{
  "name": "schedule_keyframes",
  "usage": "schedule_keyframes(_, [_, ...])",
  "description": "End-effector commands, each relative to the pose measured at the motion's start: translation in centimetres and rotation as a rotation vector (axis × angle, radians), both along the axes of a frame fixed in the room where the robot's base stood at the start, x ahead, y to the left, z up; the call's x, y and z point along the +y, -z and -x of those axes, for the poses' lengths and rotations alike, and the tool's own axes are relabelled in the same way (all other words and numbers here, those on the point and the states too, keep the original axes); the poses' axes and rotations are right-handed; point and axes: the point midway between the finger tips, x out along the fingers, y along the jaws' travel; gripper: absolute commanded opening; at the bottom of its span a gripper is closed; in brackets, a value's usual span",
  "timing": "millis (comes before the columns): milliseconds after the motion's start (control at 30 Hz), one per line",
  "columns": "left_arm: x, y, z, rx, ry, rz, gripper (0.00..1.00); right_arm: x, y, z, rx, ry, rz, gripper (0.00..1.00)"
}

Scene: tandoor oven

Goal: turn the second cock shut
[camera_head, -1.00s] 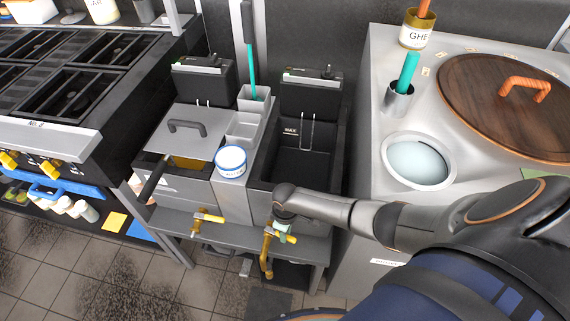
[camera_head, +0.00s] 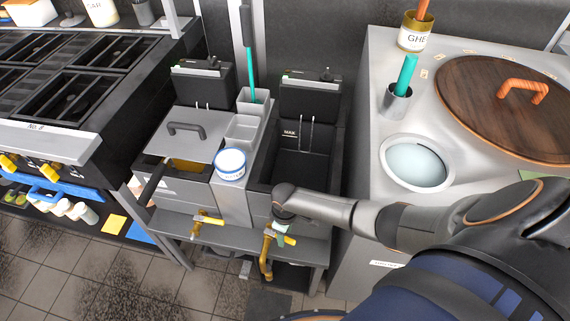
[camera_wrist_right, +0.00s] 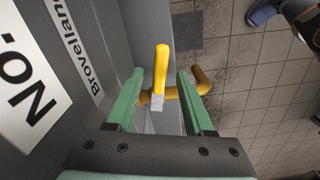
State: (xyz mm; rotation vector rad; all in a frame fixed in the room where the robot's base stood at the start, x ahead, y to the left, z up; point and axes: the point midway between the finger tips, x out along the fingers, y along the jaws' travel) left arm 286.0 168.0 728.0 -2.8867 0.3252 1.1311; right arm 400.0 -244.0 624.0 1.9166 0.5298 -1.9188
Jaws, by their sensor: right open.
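The second cock (camera_head: 267,252) is a brass pipe with a yellow lever, at the front of the right-hand fryer vat. My right gripper (camera_head: 280,229) is at this cock, its upper part hidden behind my wrist. In the right wrist view, my green fingers (camera_wrist_right: 159,82) are open on either side of the yellow lever (camera_wrist_right: 161,66). The lever stands between them with a visible gap on each side, and the bent brass spout (camera_wrist_right: 200,80) passes beyond the right finger. Another cock (camera_head: 207,219) with a yellow lever is under the left vat. My left gripper is out of view.
The right vat (camera_head: 300,165) is open, and the left vat has a metal lid (camera_head: 182,135). A white-lidded tub (camera_head: 230,162) stands between them. A steel counter (camera_head: 375,130) with a wooden lid (camera_head: 480,105) is at the right. Tiled floor (camera_head: 100,275) lies below.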

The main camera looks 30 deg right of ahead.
Motion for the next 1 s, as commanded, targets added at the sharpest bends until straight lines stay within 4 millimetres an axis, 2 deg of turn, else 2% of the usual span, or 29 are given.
schedule_keyframes(300, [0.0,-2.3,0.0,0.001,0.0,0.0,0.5,-0.1,-6.6,0.0,-0.004,-0.002,0.0,0.53])
schedule_keyframes(500, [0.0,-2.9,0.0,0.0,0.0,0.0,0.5,0.0,-9.8,0.0,-0.002,-0.002,0.001,0.53])
schedule_keyframes(700, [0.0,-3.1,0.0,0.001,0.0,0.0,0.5,-0.1,-11.3,0.0,-0.001,0.0,0.001,0.53])
schedule_keyframes(967, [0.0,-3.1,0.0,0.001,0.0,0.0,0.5,0.0,-11.4,0.0,0.0,0.0,0.001,0.53])
schedule_keyframes(1000, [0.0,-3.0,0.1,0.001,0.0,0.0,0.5,0.0,-11.4,0.0,0.0,0.0,0.001,0.5])
